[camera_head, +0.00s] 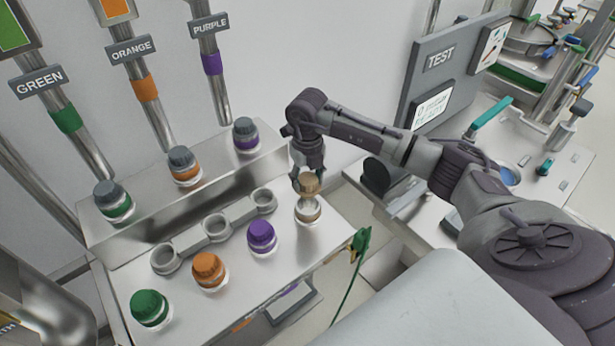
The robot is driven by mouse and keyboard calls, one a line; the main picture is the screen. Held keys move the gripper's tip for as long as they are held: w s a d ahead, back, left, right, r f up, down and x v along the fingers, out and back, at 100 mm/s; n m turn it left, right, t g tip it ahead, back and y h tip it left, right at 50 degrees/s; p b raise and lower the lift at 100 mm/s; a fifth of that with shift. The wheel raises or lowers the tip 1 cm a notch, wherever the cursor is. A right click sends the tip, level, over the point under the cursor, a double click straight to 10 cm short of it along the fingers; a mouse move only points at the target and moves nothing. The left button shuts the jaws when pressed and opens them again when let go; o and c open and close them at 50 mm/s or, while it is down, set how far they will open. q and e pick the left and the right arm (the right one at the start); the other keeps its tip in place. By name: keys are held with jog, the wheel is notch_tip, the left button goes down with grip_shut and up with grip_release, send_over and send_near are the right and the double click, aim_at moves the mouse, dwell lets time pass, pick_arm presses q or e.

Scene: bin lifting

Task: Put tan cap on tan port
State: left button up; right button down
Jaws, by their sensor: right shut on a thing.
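The tan cap (309,184) is held in my right gripper (306,178), which points down at the right end of the metal bench. The tan port (308,210), with a pale rim and a tan band, stands on the bench directly below the cap. The cap appears just above the port's opening. I cannot tell whether the two touch. The fingers partly cover the cap. My left gripper is not in view.
Green (149,307), orange (208,269) and purple (261,235) capped ports stand in a row to the left. Behind them are empty grey holders (217,227) and grey-capped ports on a raised ledge. A TEST panel (440,65) stands behind my right arm.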

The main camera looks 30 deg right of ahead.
jog(key=shift+s+r, duration=0.1)
jog(key=shift+r, duration=0.1)
jog(key=shift+f+b, duration=1.35)
jog(key=shift+f, duration=0.25)
jog(key=shift+f+b, duration=0.85)
jog(key=shift+f, duration=0.25)
jog(key=shift+f+b, duration=0.95)
jog(key=shift+f, duration=0.15)
jog(key=shift+c, duration=1.6)
grip_release()
